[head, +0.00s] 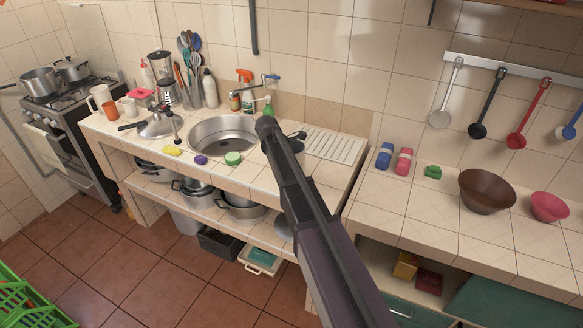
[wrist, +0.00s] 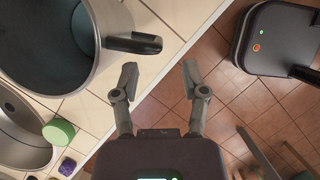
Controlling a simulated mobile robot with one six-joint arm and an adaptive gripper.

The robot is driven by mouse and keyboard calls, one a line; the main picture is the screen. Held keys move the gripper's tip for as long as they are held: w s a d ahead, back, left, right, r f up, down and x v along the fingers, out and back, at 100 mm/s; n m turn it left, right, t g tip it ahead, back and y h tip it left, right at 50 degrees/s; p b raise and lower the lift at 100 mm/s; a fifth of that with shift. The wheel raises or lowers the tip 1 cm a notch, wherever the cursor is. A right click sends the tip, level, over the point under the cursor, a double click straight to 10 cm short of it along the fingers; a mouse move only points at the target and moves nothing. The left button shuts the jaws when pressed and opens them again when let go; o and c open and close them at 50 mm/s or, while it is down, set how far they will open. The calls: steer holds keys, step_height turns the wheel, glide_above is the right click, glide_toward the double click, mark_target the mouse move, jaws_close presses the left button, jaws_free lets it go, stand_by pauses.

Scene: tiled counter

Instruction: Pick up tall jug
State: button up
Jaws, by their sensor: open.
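A grey metal vessel with a black handle, which looks like the tall jug (wrist: 82,25), fills the upper left of the wrist view. In the head view only a small part of this jug (head: 298,147) shows, right of the sink; my arm hides the rest. My gripper (wrist: 160,78) is open and empty. Its fingertips are just short of the handle in the wrist picture, apart from it as far as I can tell. In the head view the fingers are not clear.
The sink (head: 222,137) is left of the jug, with a green sponge (head: 233,158) on its front edge. A ribbed drainboard (head: 334,147) lies to the right. Bowls (head: 487,191) stand on the right counter.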

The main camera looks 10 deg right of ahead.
steer(key=shift+f, duration=0.1)
steer(key=shift+w+d+b+x, duration=0.1)
steer(key=shift+b+x, duration=1.1)
steer(key=shift+x, duration=0.05)
steer(key=shift+w+d+b+x, duration=0.1)
steer(key=shift+b+x, duration=1.05)
steer(key=shift+x, duration=0.15)
jaws_close()
